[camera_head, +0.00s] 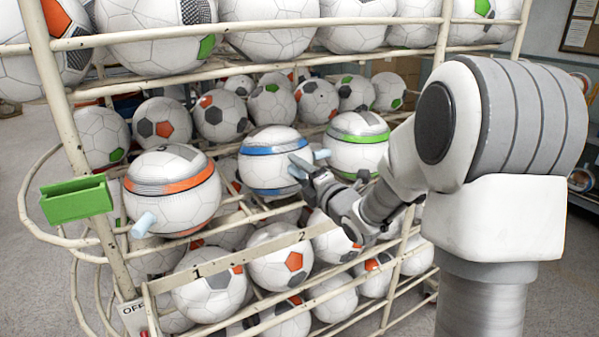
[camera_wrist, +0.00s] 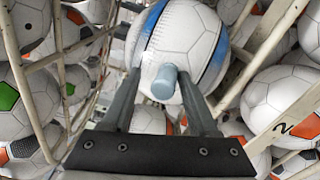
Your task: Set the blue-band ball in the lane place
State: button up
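The blue-band ball (camera_head: 262,172) is white with blue bands and sits on the rack's middle rails, between the orange-band ball (camera_head: 172,203) and the green-band ball (camera_head: 358,157). A light blue peg (camera_head: 321,154) sticks out of its side. My gripper (camera_head: 299,168) is at this peg side of the ball. A lane place is not clearly marked; a front rail bears the numbers 1 and 2 (camera_head: 250,257).
Cream rack rails (camera_head: 300,22) cross above and below the balls. Several plain footballs (camera_head: 284,262) fill the other levels. A small green tray (camera_head: 76,200) hangs at the left, above a panel marked OFF (camera_head: 132,311). The orange-band ball also has a light blue peg.

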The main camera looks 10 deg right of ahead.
jog(key=shift+r, duration=0.2)
jog(key=shift+r+p, duration=0.2)
jog(key=shift+p, duration=0.35)
jog(key=shift+s+d, duration=0.15)
jog(key=shift+s, duration=0.15)
jog(key=v, duration=1.1)
jog(key=shift+s, duration=0.2)
